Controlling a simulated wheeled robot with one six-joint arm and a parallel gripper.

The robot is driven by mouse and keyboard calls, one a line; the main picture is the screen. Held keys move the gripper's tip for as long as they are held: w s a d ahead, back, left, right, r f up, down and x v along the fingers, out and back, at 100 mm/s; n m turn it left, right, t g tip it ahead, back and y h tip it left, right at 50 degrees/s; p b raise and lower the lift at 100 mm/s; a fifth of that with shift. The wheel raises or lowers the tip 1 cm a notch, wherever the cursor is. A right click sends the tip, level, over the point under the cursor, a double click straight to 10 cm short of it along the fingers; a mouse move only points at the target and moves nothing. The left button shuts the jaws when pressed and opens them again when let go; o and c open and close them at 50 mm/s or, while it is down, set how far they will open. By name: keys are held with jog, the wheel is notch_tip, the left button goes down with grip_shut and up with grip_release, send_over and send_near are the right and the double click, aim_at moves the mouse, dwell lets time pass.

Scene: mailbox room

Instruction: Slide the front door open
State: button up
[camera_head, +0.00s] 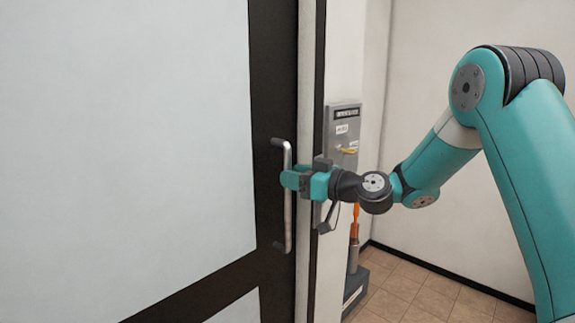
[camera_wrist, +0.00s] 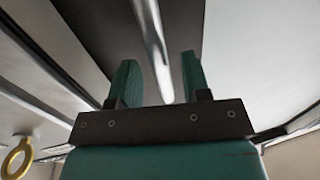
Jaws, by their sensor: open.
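The front door (camera_head: 270,100) has a dark frame and large pale panels, and fills the left of the head view. A vertical metal bar handle (camera_head: 288,225) is on its right edge; the handle also shows in the wrist view (camera_wrist: 151,35). My gripper (camera_head: 290,180) is at the handle's middle height. In the wrist view my gripper (camera_wrist: 160,80) is open, with one green finger on each side of the bar. The bar lies between the fingers; I cannot tell whether either finger touches it.
A grey wall box (camera_head: 343,125) with labels and a yellow handle is on the wall right of the door. An orange item (camera_head: 355,222) stands below it above a dark base (camera_head: 355,290). Tiled floor (camera_head: 425,295) is clear at the lower right.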

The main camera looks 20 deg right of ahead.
jog(key=shift+x, duration=1.15)
grip_shut()
jog(key=shift+a+f, duration=0.1)
jog(key=shift+a, duration=0.05)
